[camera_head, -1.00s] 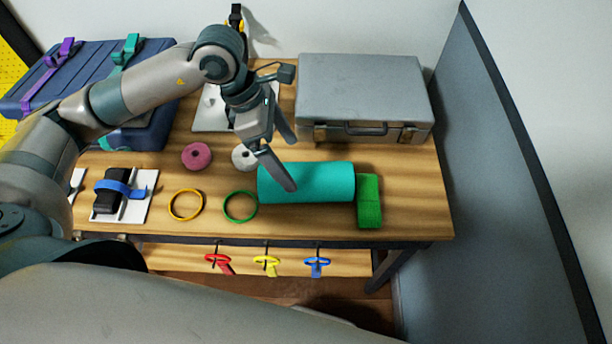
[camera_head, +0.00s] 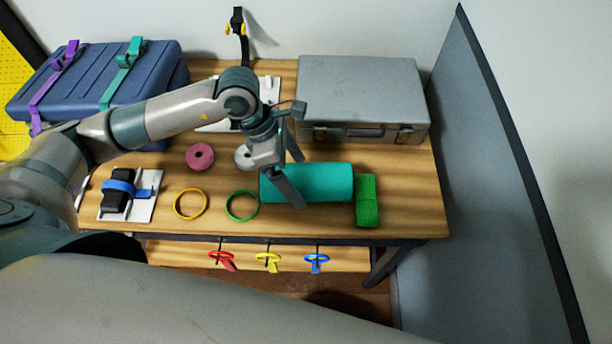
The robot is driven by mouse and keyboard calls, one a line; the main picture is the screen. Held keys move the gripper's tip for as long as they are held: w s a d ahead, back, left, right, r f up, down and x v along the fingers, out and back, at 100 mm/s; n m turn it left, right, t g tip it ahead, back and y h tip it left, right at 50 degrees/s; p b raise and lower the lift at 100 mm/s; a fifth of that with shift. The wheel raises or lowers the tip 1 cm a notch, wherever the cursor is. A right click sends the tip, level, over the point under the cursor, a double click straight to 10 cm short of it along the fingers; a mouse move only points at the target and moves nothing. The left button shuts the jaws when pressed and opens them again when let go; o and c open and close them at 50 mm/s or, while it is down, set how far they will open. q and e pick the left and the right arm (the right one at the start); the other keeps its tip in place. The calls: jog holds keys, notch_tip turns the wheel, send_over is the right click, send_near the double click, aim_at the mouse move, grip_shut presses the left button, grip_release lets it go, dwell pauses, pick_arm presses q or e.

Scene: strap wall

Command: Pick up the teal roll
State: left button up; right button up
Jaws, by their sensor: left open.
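The teal roll (camera_head: 328,183) lies on its side on the wooden table, its long axis running left to right. My left gripper (camera_head: 298,180) is open over the left part of the roll. One finger shows in front of the roll's left part and the other shows near its back edge. I cannot tell whether the fingers touch the roll. My right gripper is not in view.
A green block (camera_head: 367,201) stands close to the roll's right end. A green ring (camera_head: 242,205) and a yellow ring (camera_head: 190,204) lie to the left. A grey case (camera_head: 358,90) stands behind. A pink roll (camera_head: 200,156) lies at the back left.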

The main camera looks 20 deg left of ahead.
pick_arm(q)
jog(key=shift+x, duration=0.85)
jog(key=shift+r, duration=0.1)
jog(key=shift+c, duration=0.2)
jog(key=c, duration=1.2)
jog(key=shift+o, duration=0.2)
jog(key=shift+r, duration=0.15)
jog(key=shift+r+b, duration=0.35)
jog(key=shift+r, duration=0.1)
notch_tip(320, 180, up, 2)
jog(key=shift+r+b, duration=0.15)
jog(key=shift+b, duration=0.45)
jog(key=s+d+r+p, duration=0.4)
jog(key=s+r+p, duration=0.3)
jog(key=s+p, duration=0.2)
jog(key=shift+s+d+r, duration=0.25)
jog(key=shift+s+r, duration=0.05)
jog(key=shift+s, duration=0.55)
